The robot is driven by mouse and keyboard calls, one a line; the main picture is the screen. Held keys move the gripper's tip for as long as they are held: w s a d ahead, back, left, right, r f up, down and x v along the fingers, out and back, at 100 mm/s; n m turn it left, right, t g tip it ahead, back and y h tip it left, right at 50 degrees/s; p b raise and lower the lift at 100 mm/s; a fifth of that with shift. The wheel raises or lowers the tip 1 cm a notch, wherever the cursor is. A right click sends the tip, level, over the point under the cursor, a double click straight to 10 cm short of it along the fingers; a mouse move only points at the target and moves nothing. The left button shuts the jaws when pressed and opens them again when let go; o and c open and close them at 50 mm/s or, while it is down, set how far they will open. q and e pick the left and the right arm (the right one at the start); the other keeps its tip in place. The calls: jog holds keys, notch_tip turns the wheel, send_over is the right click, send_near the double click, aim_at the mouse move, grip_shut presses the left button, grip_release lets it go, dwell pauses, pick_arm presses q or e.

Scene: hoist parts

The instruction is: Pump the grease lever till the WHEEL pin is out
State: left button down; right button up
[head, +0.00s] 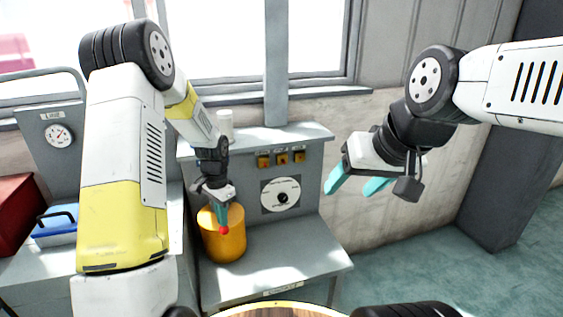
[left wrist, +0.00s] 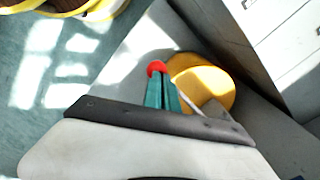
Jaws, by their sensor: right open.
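A yellow grease pot (head: 224,240) stands on the grey bench; it also shows in the left wrist view (left wrist: 208,80). A red knob (head: 224,230) shows in front of the pot, at the tips of my left gripper (head: 222,222). In the left wrist view the teal fingers (left wrist: 160,88) are close together on the red knob (left wrist: 156,68). A thin grey rod, perhaps the lever, shows beside the fingers; most of it is hidden. Several small orange indicators (head: 282,158) sit on the panel; their labels are too small to read, so I cannot tell the WHEEL pin. My right gripper (head: 352,184) is open and empty in the air.
A white round dial (head: 281,194) is on the panel below the indicators. A gauge (head: 59,135) stands at the left, above a blue box (head: 56,225) and a red box (head: 14,212). A white cup (head: 225,122) stands on the panel top. The bench right of the pot is clear.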

pick_arm(q)
notch_tip(320, 180, up, 8)
jog(key=shift+s, duration=0.4)
dwell(0.3)
jog(key=shift+d, duration=0.1)
dwell(0.3)
notch_tip(320, 180, up, 6)
dwell(0.6)
jog(key=s+r+n+t, duration=0.3)
jog(key=s+r+n, duration=0.1)
jog(key=s+r, duration=0.7)
jog(key=s+d+r+n+t+h, duration=0.1)
jog(key=s+n, duration=0.1)
jog(key=s, duration=0.4)
jog(key=s+d+r+n+t+h, duration=0.1)
jog(key=s+r+n+t, duration=0.1)
jog(key=s, duration=0.5)
jog(key=shift+s, duration=0.15)
